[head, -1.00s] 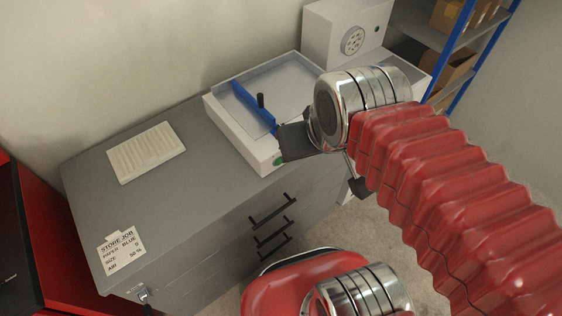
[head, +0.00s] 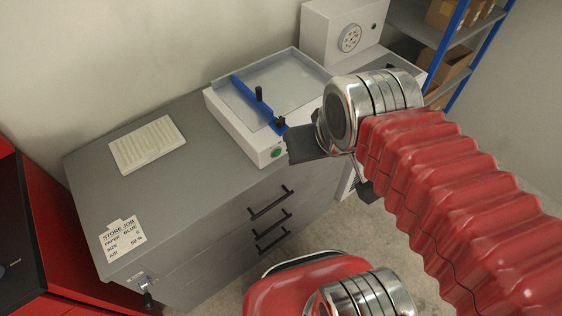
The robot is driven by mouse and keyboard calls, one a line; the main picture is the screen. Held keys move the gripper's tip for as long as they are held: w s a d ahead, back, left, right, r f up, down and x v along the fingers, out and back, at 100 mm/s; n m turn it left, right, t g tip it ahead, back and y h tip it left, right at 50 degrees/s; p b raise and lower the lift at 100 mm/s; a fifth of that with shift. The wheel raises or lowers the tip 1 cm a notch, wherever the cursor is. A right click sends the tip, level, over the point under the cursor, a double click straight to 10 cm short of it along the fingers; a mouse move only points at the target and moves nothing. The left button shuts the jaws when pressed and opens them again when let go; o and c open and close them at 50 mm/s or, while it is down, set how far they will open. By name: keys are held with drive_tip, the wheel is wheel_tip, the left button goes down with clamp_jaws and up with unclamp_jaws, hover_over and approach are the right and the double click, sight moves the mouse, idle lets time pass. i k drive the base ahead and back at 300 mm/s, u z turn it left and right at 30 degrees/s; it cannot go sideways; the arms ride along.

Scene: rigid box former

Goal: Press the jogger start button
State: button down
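The jogger (head: 232,127) is a white box with a shallow grey tray and a blue bar (head: 250,97) lying across its left part, with a black knob. Its round green button (head: 277,152) is on the front face near the right corner and is in plain sight. My gripper (head: 303,146) shows as a dark grey plate beyond the chrome wrist, just right of the button. In the picture a small gap lies between them; the distance in depth is unclear. My wrist hides the jogger's right corner and most of the gripper, so its fingers cannot be made out.
The jogger stands on a grey cabinet (head: 190,190) with black drawer handles. A white ribbed pad (head: 147,144) and a job card (head: 122,239) lie to its left. A white machine (head: 330,38) with a round grille stands behind. Blue-framed shelves (head: 455,50) hold boxes at right.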

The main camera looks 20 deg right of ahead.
sight(277, 152)
drive_tip(key=k, duration=1.1)
drive_tip(key=u, duration=0.65)
drive_tip(key=i, duration=1)
drive_tip(key=u, duration=0.05)
